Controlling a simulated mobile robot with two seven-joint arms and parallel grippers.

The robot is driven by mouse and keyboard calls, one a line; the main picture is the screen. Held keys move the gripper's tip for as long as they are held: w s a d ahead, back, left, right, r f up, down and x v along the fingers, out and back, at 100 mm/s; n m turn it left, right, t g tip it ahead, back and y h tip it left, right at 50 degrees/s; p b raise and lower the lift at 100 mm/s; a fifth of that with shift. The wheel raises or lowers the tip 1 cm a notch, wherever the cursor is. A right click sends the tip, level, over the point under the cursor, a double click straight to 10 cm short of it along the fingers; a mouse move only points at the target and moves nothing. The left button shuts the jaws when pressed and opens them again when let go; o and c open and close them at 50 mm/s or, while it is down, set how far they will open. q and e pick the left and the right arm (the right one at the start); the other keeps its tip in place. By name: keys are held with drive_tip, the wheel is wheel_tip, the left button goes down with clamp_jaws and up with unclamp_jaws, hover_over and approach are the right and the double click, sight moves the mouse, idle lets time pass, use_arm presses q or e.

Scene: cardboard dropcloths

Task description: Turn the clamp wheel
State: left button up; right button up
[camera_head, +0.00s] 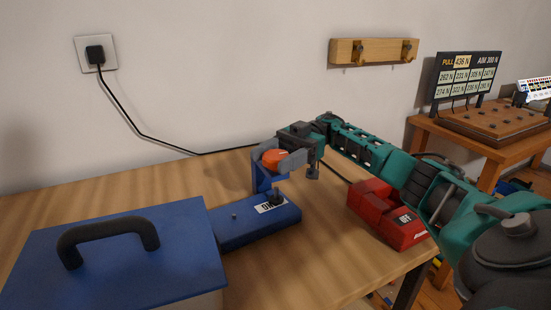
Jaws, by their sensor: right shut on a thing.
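An orange clamp wheel (273,158) sits on top of a blue clamp stand (262,180). The stand rises from a long blue base (235,227) with a white label, on the wooden table. My right gripper (278,160) reaches in from the right, its grey fingers on either side of the wheel and shut on it. The fingers hide part of the wheel. My left gripper is not in view.
A blue box with a black handle (108,235) stands at the front left. A red box marked OFF (390,218) stands right, below my right arm. A black cable runs from a wall socket (96,54) behind the clamp. A display board (468,82) stands on another table.

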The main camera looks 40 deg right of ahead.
sight(275, 155)
drive_tip(key=shift+a+f, duration=0.1)
drive_tip(key=o, duration=1)
drive_tip(key=shift+c, duration=0.2)
drive_tip(key=shift+r, duration=0.6)
wheel_tip(275, 155, up, 19)
drive_tip(key=p, duration=0.5)
